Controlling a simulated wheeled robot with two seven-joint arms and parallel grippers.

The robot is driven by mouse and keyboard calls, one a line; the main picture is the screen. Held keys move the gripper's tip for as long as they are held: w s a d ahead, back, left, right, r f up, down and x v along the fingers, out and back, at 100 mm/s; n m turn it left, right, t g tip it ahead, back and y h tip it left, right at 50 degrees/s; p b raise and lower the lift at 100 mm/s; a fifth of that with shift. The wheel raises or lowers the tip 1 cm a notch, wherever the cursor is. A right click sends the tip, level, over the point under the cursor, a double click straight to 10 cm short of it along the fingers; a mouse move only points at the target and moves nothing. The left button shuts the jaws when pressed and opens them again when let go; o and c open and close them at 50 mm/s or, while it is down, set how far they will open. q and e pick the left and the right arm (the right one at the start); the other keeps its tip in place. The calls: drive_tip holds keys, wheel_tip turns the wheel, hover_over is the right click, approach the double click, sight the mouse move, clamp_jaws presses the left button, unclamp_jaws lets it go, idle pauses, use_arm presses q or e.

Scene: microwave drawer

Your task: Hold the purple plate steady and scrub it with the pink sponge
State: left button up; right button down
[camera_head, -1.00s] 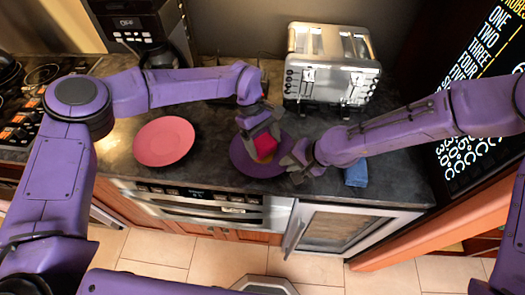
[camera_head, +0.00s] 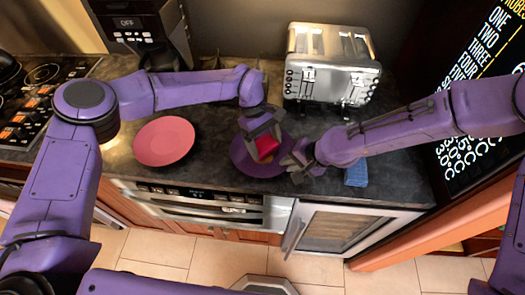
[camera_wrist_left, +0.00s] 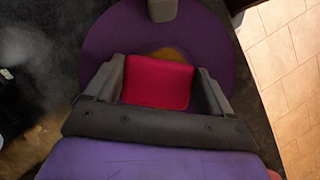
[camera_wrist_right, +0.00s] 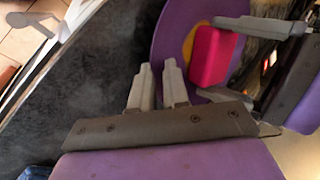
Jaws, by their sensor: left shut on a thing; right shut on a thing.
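The purple plate (camera_head: 243,163) lies on the dark counter; it also shows in the left wrist view (camera_wrist_left: 103,45) and the right wrist view (camera_wrist_right: 172,38). A yellow-orange patch (camera_wrist_left: 172,53) is on its surface, partly hidden by the sponge. My left gripper (camera_head: 264,143) is shut on the pink sponge (camera_wrist_left: 158,82), which is over the plate; I cannot tell whether they touch. The sponge also shows in the right wrist view (camera_wrist_right: 212,57). My right gripper (camera_wrist_right: 158,75) is shut at the plate's rim, on its right side in the head view (camera_head: 294,160).
A pink plate (camera_head: 164,141) lies left of the purple plate. A silver toaster (camera_head: 331,65) stands behind, with a coffee machine (camera_head: 142,28) at the back left. A blue cloth (camera_head: 356,174) lies by my right arm. The counter's front edge is close to the plate.

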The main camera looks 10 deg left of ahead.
use_arm(q)
drive_tip(key=shift+w+d, duration=0.15)
drive_tip(key=shift+s+a+f, duration=0.1)
drive_tip(key=shift+s+a, duration=0.5)
drive_tip(key=shift+s, duration=0.05)
drive_tip(key=shift+w+d, duration=0.35)
drive_tip(key=shift+d, duration=0.05)
drive_tip(key=shift+w+d, duration=0.2)
drive_tip(key=shift+w, duration=0.1)
drive_tip(key=shift+s+a, duration=0.6)
drive_tip(key=shift+s, duration=0.05)
drive_tip(key=shift+w+d, duration=0.65)
drive_tip(key=shift+s+a, duration=0.65)
drive_tip(key=shift+w+d, duration=0.55)
drive_tip(key=shift+s+a, duration=0.55)
drive_tip(key=shift+s, duration=0.05)
drive_tip(key=shift+w+d, duration=0.6)
drive_tip(key=shift+w, duration=0.1)
drive_tip(key=shift+s+a, duration=0.6)
drive_tip(key=shift+s, duration=0.05)
drive_tip(key=shift+w+d+f, duration=0.1)
drive_tip(key=shift+w+d, duration=0.5)
use_arm(e)
drive_tip(key=shift+s, duration=0.1)
